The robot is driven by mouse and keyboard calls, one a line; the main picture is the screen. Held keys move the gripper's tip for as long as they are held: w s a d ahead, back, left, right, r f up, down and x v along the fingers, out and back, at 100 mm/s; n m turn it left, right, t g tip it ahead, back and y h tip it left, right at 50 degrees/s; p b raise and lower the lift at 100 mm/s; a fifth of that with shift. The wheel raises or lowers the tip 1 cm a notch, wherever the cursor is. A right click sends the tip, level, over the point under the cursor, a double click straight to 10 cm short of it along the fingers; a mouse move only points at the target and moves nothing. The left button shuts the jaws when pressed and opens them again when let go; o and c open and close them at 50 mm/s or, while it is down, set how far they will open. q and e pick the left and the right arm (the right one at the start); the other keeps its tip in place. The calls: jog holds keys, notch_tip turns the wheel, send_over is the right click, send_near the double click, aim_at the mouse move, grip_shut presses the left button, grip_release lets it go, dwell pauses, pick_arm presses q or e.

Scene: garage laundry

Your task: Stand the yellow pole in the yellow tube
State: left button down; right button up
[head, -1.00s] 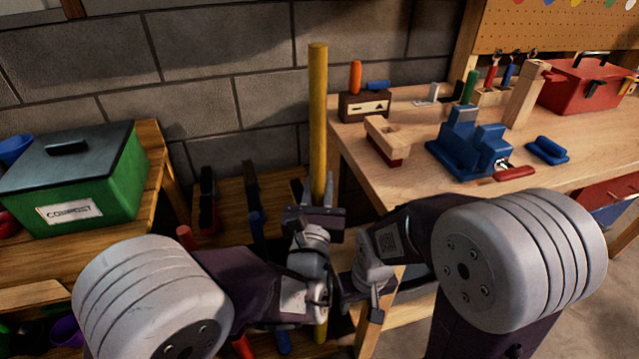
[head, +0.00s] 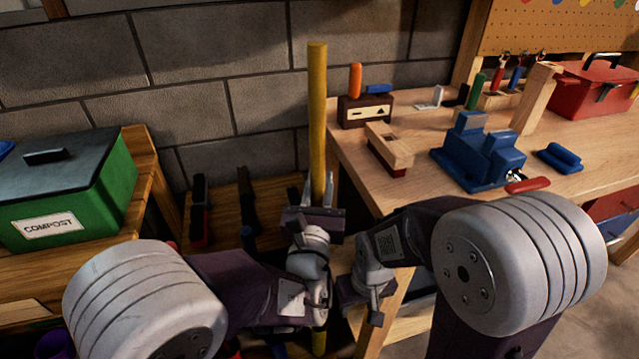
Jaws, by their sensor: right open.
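The yellow pole (head: 317,120) stands nearly upright in front of the block wall. My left gripper (head: 318,190) is shut on it, with a finger on each side of the pole. The lower pole is mostly hidden behind my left wrist and arm; a bit of yellow shows below, and I cannot tell whether it is pole or tube. I cannot make out the yellow tube for sure. My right gripper (head: 366,300) is open and empty, right of the pole and lower down, apart from it.
A workbench (head: 425,185) on the right carries a blue vise (head: 478,155), a wooden block (head: 388,145) and a radio-like box (head: 366,109). A green compost bin (head: 80,190) stands on a wooden shelf at left. Dark upright tools stand between, near the wall.

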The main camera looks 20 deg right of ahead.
pick_arm(q)
notch_tip(320, 180, down, 21)
jog(key=b, duration=2)
jog(key=shift+b, duration=0.35)
jog(key=shift+f, duration=0.1)
notch_tip(320, 180, down, 12)
jog(key=b, duration=1.1)
jog(key=shift+r+b, duration=0.2)
jog(key=shift+b, duration=0.1)
jog(key=c, duration=1.1)
grip_release()
jog(key=shift+r, duration=0.15)
jog(key=v, duration=0.9)
jog(key=shift+s+p, duration=0.1)
jog(key=shift+p, duration=0.2)
